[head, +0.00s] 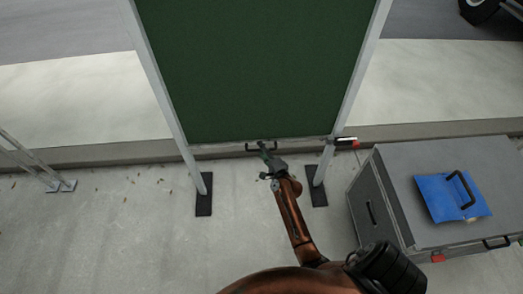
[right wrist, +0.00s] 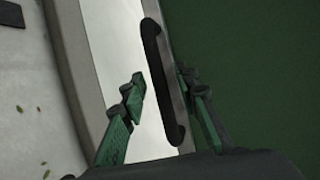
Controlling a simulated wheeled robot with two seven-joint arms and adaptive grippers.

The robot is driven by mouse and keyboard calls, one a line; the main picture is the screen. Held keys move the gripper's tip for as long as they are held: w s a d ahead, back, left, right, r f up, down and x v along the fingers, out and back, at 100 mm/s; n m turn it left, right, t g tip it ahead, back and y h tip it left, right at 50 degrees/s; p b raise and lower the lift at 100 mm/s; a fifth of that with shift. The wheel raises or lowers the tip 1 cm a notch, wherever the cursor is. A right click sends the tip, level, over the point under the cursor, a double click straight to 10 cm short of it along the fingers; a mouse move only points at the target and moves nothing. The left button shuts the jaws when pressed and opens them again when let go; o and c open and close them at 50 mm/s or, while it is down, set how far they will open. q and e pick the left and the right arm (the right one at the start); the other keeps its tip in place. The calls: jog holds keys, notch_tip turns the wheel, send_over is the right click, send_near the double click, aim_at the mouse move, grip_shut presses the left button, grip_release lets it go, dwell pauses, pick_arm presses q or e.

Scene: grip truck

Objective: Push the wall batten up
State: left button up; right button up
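A tall dark green panel (head: 260,70) stands upright between two light metal posts. A thin batten (head: 225,147) runs along its lower edge and carries a black handle (head: 250,148). My right gripper (head: 264,150) reaches up to the right part of this handle. In the right wrist view, the handle (right wrist: 160,75) lies between the two green fingers (right wrist: 168,97), one on either side. The fingers are apart, and a gap shows between the left finger and the handle. Whether the right finger touches the batten is unclear. My left gripper is out of view.
The posts stand on black feet (head: 204,196) on the pavement. A grey case (head: 400,158) with a blue handled object (head: 437,204) stands at right. The pavement at left is mostly clear.

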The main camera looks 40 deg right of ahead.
grip_shut()
dwell(0.3)
dwell(0.4)
